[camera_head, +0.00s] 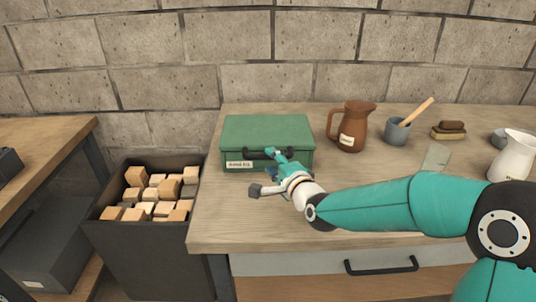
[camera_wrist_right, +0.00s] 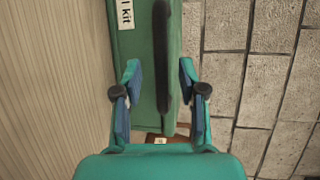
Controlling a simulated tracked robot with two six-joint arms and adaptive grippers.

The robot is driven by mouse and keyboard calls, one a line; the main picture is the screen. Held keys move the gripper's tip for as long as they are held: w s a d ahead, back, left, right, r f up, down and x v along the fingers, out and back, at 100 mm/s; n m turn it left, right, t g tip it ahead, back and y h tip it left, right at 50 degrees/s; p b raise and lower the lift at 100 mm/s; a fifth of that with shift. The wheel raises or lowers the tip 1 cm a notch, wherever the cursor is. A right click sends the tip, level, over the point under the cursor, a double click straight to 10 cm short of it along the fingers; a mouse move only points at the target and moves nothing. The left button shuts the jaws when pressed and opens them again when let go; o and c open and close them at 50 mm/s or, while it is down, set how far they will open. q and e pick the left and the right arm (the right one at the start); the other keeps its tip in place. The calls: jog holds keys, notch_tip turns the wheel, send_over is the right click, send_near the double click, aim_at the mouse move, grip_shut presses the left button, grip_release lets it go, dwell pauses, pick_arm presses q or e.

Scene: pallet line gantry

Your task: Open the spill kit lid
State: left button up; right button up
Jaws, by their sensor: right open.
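The spill kit (camera_head: 267,133) is a green box with its lid down, standing at the left of the bench top. Its white label (camera_head: 240,164) is on the front, beside a dark handle (camera_wrist_right: 162,55). My right gripper (camera_head: 264,171) is open at the box's front and partly covers the handle in the head view. In the wrist view the handle runs between the open fingers of the right gripper (camera_wrist_right: 160,75), with gaps on both sides. Contact cannot be told. My left gripper is not in view.
A brown jug (camera_head: 352,130), a grey cup with a wooden stick (camera_head: 397,130), a brush (camera_head: 449,130) and a white pitcher (camera_head: 514,155) stand right of the box. A dark bin (camera_head: 146,225) of wood blocks is at left. A block wall is behind.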

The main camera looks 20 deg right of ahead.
aim_at(269, 159)
jog(key=shift+x, duration=1.65)
grip_shut()
jog(key=shift+f, duration=0.1)
